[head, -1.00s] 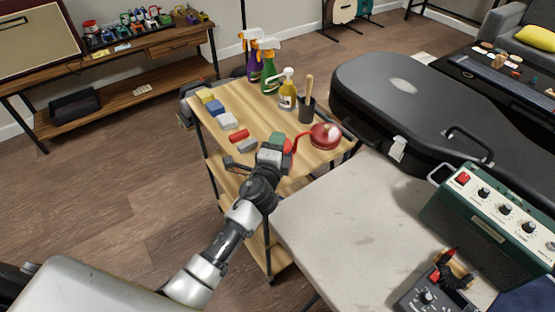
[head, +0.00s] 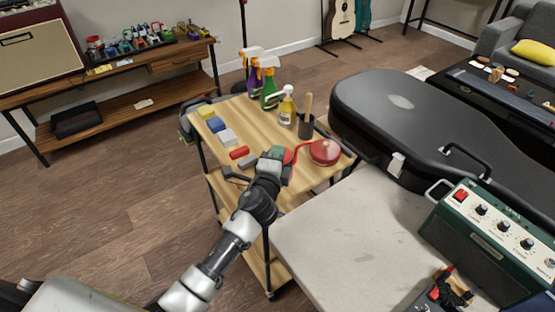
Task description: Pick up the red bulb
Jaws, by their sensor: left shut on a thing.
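My left gripper (head: 279,154) reaches over the wooden cart top from the lower left. It is shut on a small red thing, the red bulb (head: 288,155), of which only a sliver shows at the fingertips. The gripper and wrist hide the rest of it, and I cannot tell whether it touches the cart top. A round red can (head: 325,152) with a thin red spout stands just to the right. The spout's end comes close to the gripper. My right gripper is not in view.
The cart top (head: 235,112) also holds colored blocks (head: 218,125), a red block (head: 239,152), spray bottles (head: 269,84), a yellow bottle (head: 287,107) and a dark cup (head: 306,126). A black guitar case (head: 430,120) and a pale table (head: 350,235) lie to the right.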

